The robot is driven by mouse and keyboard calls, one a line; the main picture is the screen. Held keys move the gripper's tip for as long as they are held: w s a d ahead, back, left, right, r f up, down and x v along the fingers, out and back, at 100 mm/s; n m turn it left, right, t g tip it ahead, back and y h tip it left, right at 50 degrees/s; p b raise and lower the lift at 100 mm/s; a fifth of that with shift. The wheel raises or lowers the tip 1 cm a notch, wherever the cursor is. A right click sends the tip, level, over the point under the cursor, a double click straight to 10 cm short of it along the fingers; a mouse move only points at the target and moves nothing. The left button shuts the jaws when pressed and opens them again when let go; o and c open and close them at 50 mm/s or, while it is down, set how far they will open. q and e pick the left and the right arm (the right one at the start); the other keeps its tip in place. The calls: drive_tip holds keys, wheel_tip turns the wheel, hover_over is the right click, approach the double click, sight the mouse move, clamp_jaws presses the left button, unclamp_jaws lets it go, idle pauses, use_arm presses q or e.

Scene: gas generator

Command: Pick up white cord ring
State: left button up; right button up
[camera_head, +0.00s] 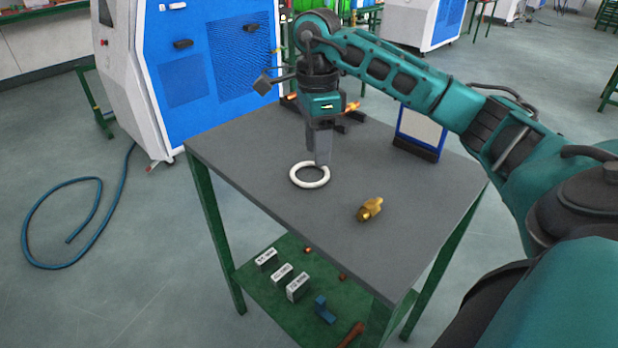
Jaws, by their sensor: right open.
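The white cord ring (296,181) lies flat on the grey tabletop (250,165), left of the table's middle. My right gripper (320,158) points down over the far right part of the ring. Its fingers are open, and one fingertip overlaps the ring's far right rim in this view. I cannot tell whether it touches the ring. No ring is lifted. My left gripper is not in view.
A brass fitting (370,209) lies right of the ring. A blue-framed panel (421,130) stands at the table's right back. Several small boxes and tools lie on the green lower shelf (262,283). A blue-and-white machine (215,60) stands behind the table; a hose (98,225) lies on the floor.

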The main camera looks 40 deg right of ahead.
sight(317, 181)
drive_tip(key=shift+f+b, duration=0.35)
drive_tip(key=shift+f, duration=2.8)
drive_tip(key=shift+a, duration=0.1)
clamp_jaws()
